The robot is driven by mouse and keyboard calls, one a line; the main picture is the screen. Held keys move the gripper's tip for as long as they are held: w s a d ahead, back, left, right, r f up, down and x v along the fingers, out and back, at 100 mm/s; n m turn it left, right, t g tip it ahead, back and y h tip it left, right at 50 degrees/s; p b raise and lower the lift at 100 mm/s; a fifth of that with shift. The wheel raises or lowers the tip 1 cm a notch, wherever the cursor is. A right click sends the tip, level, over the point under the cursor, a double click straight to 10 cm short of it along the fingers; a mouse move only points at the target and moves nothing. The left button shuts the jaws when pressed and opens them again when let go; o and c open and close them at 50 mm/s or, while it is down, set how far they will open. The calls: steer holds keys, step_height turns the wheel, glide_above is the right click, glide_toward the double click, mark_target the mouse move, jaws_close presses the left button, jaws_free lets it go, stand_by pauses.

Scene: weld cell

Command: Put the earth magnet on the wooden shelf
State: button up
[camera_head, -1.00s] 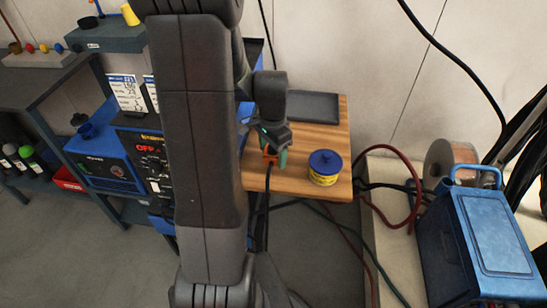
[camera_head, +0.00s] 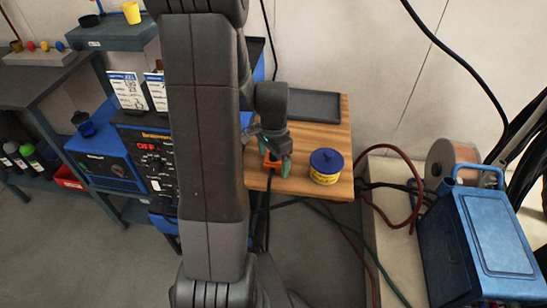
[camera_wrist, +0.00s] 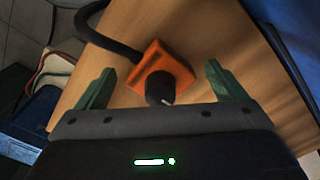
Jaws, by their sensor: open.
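The earth magnet is an orange block with a black cable. In the wrist view the magnet (camera_wrist: 172,63) lies between the two green fingers, against the wood, with a gap on either side. In the head view the magnet (camera_head: 266,162) shows as a small orange patch beside the fingers. My gripper (camera_head: 275,168) is open over the left part of the wooden shelf (camera_head: 310,142); in the wrist view the wooden shelf (camera_wrist: 215,28) fills the background. The magnet's underside is hidden, so full contact with the wood cannot be told.
A dark tray (camera_head: 312,106) lies at the shelf's back. A blue welder (camera_head: 115,165) stands left, and a blue case (camera_head: 490,240) right. Cables hang below the shelf.

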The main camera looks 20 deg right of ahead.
step_height(320, 180, up, 12)
steer(key=p, duration=0.1)
steer(key=shift+r, duration=0.15)
stand_by(0.5)
step_height(320, 180, down, 13)
steer(key=shift+b, duration=0.75)
step_height(320, 180, up, 3)
steer(key=shift+p, duration=0.45)
steer(key=shift+r, duration=0.55)
steer(key=shift+f, duration=0.1)
